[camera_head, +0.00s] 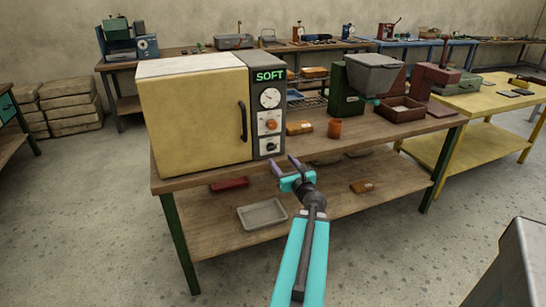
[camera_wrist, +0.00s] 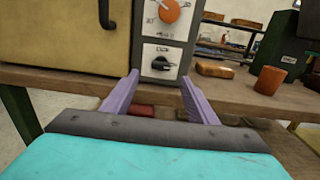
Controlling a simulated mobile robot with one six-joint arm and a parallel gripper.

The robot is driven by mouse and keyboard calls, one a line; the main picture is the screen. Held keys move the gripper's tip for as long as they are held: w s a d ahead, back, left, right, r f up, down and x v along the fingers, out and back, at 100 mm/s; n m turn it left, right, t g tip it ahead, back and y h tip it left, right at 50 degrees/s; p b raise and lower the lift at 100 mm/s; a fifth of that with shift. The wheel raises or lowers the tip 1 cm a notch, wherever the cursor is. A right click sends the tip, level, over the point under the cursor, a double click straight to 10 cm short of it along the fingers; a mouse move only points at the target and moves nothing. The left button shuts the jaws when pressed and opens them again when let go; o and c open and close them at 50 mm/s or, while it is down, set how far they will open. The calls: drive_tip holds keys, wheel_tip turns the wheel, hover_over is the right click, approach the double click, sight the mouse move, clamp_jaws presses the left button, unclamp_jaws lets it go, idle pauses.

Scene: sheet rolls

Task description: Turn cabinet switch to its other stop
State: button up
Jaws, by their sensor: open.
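The yellow cabinet (camera_head: 195,115) stands on the left end of a wooden workbench. Its grey control panel (camera_head: 269,115) has a green "SOFT" display at the top, a white dial gauge, an orange knob (camera_head: 271,124) and a small black switch (camera_head: 271,146) at the bottom. The black switch also shows in the wrist view (camera_wrist: 161,63), with its handle lying roughly sideways on a white plate. My gripper (camera_head: 284,165) is open and empty, with its purple fingers apart. It is in front of the bench edge, below and short of the switch, not touching it.
The bench top (camera_head: 350,150) holds an orange cup (camera_head: 334,128), an orange-brown block (camera_head: 299,128) and a green machine (camera_head: 346,95) to the right. A grey tray (camera_head: 262,214) lies on the lower shelf. The cabinet door has a black handle (camera_head: 242,121) left of the panel.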

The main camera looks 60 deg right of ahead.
sight(272, 149)
drive_tip(key=b, duration=0.4)
drive_tip(key=shift+w+d, duration=0.2)
drive_tip(key=shift+p+x, duration=0.4)
drive_tip(key=shift+x, duration=3.7)
drive_tip(key=shift+r, duration=0.1)
drive_tip(key=shift+c, duration=0.4)
drive_tip(key=c, duration=1)
drive_tip(key=shift+a, duration=0.2)
drive_tip(key=shift+d, duration=0.1)
